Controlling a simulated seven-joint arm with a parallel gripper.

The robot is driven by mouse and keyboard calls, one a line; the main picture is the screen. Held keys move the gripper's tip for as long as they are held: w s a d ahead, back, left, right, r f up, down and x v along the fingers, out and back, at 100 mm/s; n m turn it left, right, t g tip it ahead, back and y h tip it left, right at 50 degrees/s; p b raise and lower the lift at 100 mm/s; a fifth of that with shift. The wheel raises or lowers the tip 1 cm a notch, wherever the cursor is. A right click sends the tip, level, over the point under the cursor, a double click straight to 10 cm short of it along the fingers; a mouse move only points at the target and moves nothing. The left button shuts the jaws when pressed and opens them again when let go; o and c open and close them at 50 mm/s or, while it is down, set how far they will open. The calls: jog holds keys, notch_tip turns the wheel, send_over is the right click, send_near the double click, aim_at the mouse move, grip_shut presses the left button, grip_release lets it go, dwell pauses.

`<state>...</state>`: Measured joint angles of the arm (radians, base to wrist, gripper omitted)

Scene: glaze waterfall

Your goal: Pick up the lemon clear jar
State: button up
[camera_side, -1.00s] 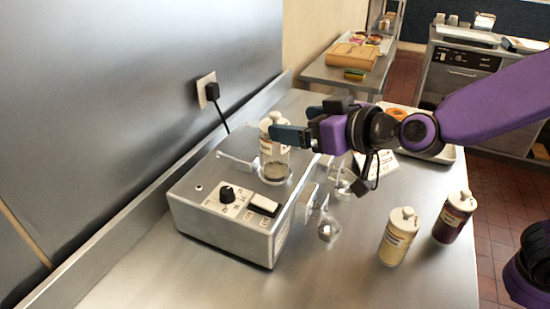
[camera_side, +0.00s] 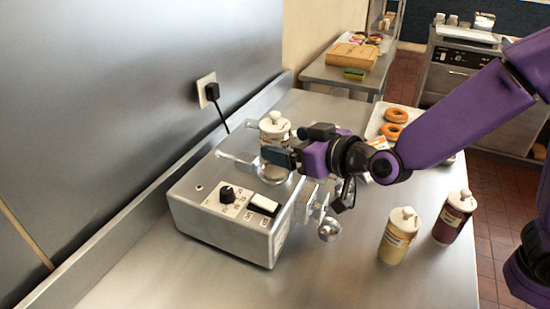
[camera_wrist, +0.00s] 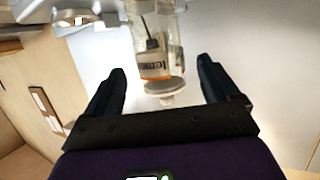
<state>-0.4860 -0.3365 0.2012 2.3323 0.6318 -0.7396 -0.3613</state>
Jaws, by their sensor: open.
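The lemon clear jar (camera_side: 274,129) has a white knobbed lid and a pale label. In the side view it stands upright on the grey metal machine, its lower part hidden behind my gripper (camera_side: 272,157). In the wrist view the jar (camera_wrist: 156,65) appears upside down, with part of a "lemon" label readable. There its lid lies between the two dark fingers of my gripper (camera_wrist: 160,78), with gaps on both sides. My gripper is open and holds nothing. In the side view one finger crosses in front of the jar.
The grey machine (camera_side: 203,222) has a black knob and a white switch on its near top. A cream bottle (camera_side: 398,238) and a dark purple bottle (camera_side: 453,220) stand on the counter to the right. A tray of doughnuts (camera_side: 376,122) lies behind my arm. The front counter is clear.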

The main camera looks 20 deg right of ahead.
jog(key=x, duration=0.5)
jog(key=shift+r, duration=0.1)
jog(key=c, duration=1.4)
jog(key=shift+r, duration=0.1)
